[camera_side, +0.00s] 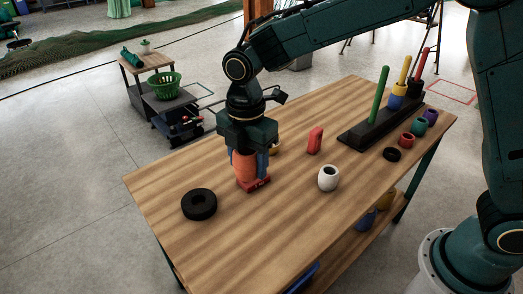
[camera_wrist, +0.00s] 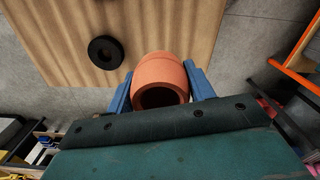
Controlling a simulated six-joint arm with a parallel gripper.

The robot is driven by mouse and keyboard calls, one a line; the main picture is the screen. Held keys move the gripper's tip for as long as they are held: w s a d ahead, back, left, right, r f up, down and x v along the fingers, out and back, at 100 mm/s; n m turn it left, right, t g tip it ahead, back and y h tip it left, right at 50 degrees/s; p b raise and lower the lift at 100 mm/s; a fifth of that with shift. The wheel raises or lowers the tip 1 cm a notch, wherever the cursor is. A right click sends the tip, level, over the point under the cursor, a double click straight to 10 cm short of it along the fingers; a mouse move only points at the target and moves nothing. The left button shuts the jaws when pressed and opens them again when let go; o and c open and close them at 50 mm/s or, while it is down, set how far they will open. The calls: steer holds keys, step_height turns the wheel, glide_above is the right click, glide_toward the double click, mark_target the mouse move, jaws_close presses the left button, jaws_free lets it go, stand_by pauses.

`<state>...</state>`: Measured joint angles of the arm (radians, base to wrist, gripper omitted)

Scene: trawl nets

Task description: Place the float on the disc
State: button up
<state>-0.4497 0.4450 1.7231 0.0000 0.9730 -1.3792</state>
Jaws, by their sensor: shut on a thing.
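The orange float (camera_side: 243,169), a barrel shape with a hole through it, is upright between the blue fingers of my gripper (camera_side: 247,163). In the wrist view the float (camera_wrist: 160,72) sits between both fingers, with its open end facing the camera. The black disc (camera_side: 199,205), thick and with a central hollow, lies flat on the table, left of and nearer than the float. The disc also shows in the wrist view (camera_wrist: 105,41), up and left of the float, apart from it. A low red piece (camera_side: 258,184) shows at the float's foot; I cannot tell whether they touch.
On the wooden table (camera_side: 165,180) stand a white float (camera_side: 328,178), a red ring-like piece (camera_side: 315,141) and a small black ring (camera_side: 391,155). A dark rack (camera_side: 372,133) with coloured pegs and several small coloured floats stand at the right. Around the disc the table is clear.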

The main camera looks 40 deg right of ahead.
step_height(320, 180, up, 2)
steer(key=n, duration=0.1)
glide_above(204, 206)
steer(key=shift+s+r, duration=0.1)
steer(key=shift+r, duration=0.05)
stand_by(0.4)
step_height(204, 206, down, 20)
stand_by(1.1)
steer(key=o, duration=1)
steer(key=shift+c, duration=0.2)
step_height(204, 206, up, 12)
stand_by(0.4)
